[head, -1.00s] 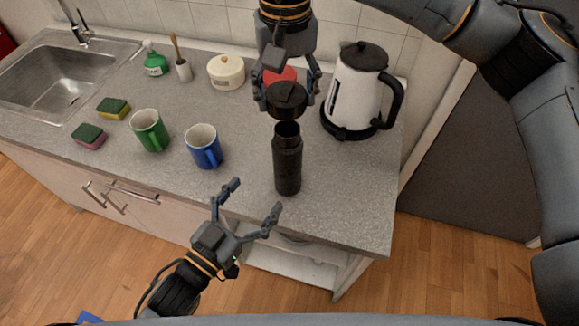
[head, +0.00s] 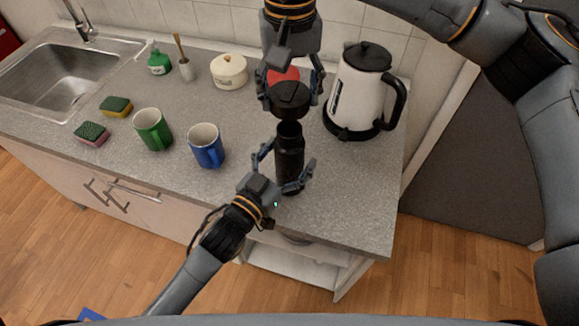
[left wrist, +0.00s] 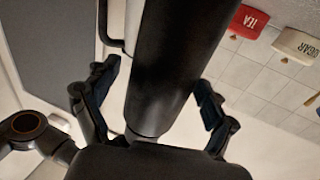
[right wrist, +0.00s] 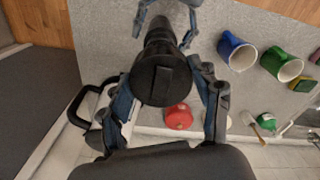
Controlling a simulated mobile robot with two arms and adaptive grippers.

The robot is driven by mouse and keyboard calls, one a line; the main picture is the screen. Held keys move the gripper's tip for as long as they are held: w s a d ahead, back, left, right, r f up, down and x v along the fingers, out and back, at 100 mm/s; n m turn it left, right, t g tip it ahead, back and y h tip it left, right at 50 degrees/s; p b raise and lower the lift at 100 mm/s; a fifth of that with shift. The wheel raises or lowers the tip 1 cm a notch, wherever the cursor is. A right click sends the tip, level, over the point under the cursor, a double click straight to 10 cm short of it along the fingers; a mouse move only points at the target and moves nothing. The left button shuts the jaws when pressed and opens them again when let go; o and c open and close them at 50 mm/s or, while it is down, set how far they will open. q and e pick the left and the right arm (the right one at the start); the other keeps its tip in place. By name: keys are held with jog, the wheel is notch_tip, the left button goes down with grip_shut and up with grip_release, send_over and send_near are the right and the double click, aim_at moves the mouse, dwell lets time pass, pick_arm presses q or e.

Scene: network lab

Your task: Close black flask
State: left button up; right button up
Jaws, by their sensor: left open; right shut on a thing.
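The black flask (head: 289,148) stands upright on the counter, its top open. Its black lid (head: 290,96) is held above the flask mouth by my right gripper (head: 291,88), which is shut on it. The lid also shows between the fingers in the right wrist view (right wrist: 160,82), hiding most of the flask behind it. My left gripper (head: 284,172) is open, with its fingers on either side of the flask's lower body. In the left wrist view the flask (left wrist: 172,60) fills the space between the spread fingers, with a gap at least on the left side.
A white kettle (head: 360,90) stands right of the flask. A blue mug (head: 206,147) and green mug (head: 152,130) stand to the left. A red lidded jar (right wrist: 178,117) and a sugar jar (head: 228,72) are behind. The counter's front right is clear.

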pick_arm(q)
jog(key=shift+c, duration=0.4)
grip_shut()
pick_arm(e)
send_over(290, 126)
jog(key=s, duration=0.2)
jog(key=shift+s+f, duration=0.15)
jog(key=shift+f, duration=2.35)
jog(key=shift+f, duration=0.85)
jog(key=shift+f, duration=0.6)
